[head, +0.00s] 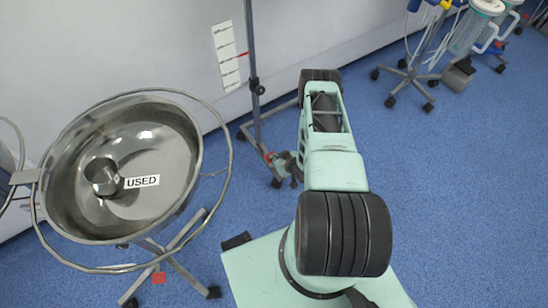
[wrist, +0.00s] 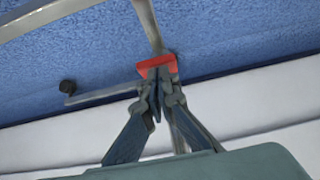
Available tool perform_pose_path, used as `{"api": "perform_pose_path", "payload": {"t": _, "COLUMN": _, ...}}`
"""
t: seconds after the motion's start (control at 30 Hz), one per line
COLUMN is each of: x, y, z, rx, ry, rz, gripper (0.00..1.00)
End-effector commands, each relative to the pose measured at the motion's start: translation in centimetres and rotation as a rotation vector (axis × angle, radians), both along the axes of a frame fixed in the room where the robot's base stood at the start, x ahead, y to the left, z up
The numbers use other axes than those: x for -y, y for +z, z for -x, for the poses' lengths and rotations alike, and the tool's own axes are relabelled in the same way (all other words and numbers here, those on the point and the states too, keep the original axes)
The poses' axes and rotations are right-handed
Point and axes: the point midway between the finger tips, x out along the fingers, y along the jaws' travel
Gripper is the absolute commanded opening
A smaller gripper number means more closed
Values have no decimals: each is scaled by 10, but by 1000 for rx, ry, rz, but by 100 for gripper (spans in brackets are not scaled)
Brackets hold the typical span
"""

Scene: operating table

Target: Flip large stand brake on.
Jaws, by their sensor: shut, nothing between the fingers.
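A red brake tab (head: 267,157) sits low at the foot of a tall pole stand (head: 252,60), beyond my arm in the head view. My gripper (head: 277,162) is down at this tab, partly hidden by my arm. In the wrist view the red tab (wrist: 157,66) is right at the tips of my gripper (wrist: 157,82). The fingers are shut with nothing between them, and they overlap the tab in the picture. I cannot tell whether they touch it or how far it is tilted. Another red tab (head: 159,277) is on the base of the basin stand.
A steel basin (head: 150,110) in a ring stand, with a cup and a "USED" label, stands at the left. A wheeled stand (head: 408,75) with canisters is at the upper right. The wall (head: 150,40) runs behind the pole. Blue floor is clear at the right.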

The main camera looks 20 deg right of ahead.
Motion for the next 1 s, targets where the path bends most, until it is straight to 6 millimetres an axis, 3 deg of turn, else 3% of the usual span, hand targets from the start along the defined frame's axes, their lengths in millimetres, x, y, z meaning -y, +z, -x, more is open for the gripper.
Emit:
{"api": "perform_pose_path", "payload": {"t": 0.3, "x": 1, "y": -35, "z": 6, "rx": -1, "ry": -1, "rz": -1, "gripper": 0}}
{"api": "perform_pose_path", "payload": {"t": 1.0, "x": 1, "y": -11, "z": 6, "rx": 0, "ry": 0, "rz": 0, "gripper": 0}}
